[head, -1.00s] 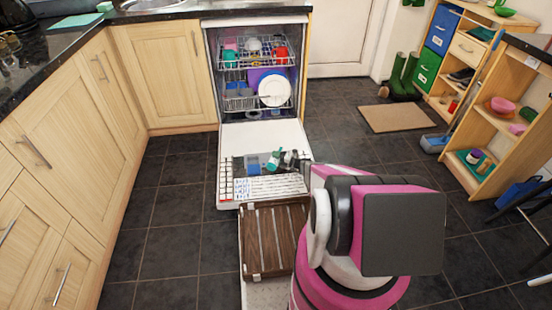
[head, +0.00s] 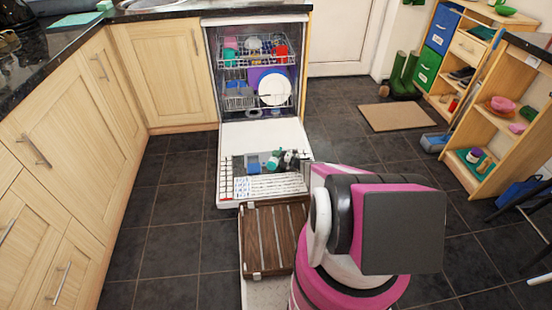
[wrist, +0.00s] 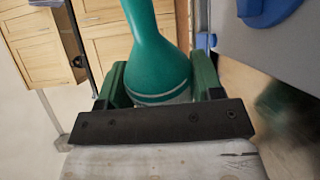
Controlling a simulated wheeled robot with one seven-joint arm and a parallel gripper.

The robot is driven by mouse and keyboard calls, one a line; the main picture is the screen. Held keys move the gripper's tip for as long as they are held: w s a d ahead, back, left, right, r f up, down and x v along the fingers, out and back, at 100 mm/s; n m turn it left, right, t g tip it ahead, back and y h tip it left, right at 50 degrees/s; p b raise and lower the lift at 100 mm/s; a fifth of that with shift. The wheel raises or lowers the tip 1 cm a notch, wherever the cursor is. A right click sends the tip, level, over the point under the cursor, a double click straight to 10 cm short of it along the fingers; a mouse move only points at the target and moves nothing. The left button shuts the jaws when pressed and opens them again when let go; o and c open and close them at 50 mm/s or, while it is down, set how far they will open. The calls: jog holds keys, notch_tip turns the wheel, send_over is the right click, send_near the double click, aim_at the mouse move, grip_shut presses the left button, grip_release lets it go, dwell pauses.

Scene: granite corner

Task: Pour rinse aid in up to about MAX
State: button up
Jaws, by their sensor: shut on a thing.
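My gripper (head: 287,158) is over the lowered dishwasher door (head: 262,133). It is shut on a teal bottle (head: 272,162). In the wrist view the bottle (wrist: 157,65) sits between the green fingers, its narrow end running out of the top of the picture. The bottle's tip and any flow from it are not visible. A blue object (head: 253,165) lies left of the bottle over a grey panel in the door; a blue thing also shows in the wrist view (wrist: 262,8). The rinse aid opening, its level and the MAX mark are too small to make out.
The dishwasher racks hold a white plate (head: 274,89), a red mug (head: 281,54) and other dishes. A brown slatted wooden tray (head: 272,238) lies in front of the door. Cupboards (head: 75,140) stand at the left, open shelves (head: 510,95) at the right.

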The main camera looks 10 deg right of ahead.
jog(key=shift+s+f, duration=0.1)
jog(key=shift+f, duration=0.05)
dwell(0.3)
jog(key=shift+f+m, duration=0.35)
jog(key=shift+m, duration=0.15)
jog(key=shift+s+f, duration=0.15)
jog(key=shift+f+m, duration=0.35)
jog(key=shift+m, duration=0.15)
dwell(0.4)
notch_tip(320, 180, up, 2)
jog(key=n, duration=0.2)
jog(key=shift+r+n, duration=0.1)
jog(key=shift+n, duration=0.3)
jog(key=shift+r, duration=0.1)
